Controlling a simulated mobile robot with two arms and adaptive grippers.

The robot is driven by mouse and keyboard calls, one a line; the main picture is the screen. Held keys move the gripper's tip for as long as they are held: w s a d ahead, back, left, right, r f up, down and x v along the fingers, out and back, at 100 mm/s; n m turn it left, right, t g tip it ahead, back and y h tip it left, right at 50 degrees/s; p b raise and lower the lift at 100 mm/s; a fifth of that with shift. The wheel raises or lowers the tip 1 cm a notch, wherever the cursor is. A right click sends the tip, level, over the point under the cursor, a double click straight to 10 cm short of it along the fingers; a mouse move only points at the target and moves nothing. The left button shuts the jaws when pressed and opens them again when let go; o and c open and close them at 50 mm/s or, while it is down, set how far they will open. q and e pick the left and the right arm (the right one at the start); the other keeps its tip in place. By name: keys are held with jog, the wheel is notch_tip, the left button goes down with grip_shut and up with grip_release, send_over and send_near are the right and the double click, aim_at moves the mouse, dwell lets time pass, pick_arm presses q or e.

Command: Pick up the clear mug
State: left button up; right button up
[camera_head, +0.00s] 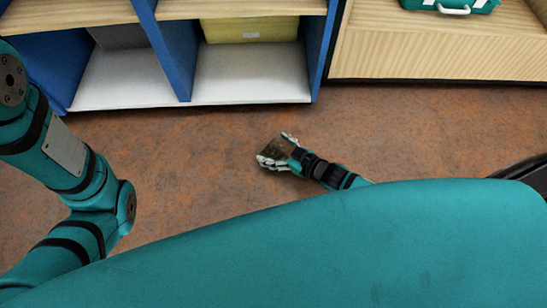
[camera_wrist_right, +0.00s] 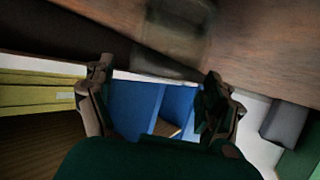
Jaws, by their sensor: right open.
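The clear mug (camera_head: 273,148) is a faint, see-through, brownish shape in the head view. It shows between and just ahead of the spread fingers of my right gripper (camera_head: 277,149). In the right wrist view, a blurred translucent shape (camera_wrist_right: 180,28), which looks like the mug, lies at the top middle beyond the fingertips. My right gripper (camera_wrist_right: 158,75) is open there, with a gap between its fingers. I cannot tell whether a finger touches the mug. My left arm is at the left of the head view, but its gripper is out of view.
A blue shelf unit (camera_head: 177,55) with white-floored compartments stands at the back, holding a yellow bin (camera_head: 250,29). A wooden cabinet (camera_head: 440,52) with a teal case (camera_head: 452,5) stands at back right. Reddish-brown floor (camera_head: 195,150) is clear around the right gripper.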

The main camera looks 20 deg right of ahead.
jog(key=shift+b+x, duration=0.45)
jog(key=shift+x, duration=0.7)
jog(key=c, duration=1.3)
jog(key=shift+c, duration=0.2)
jog(key=shift+r, duration=0.1)
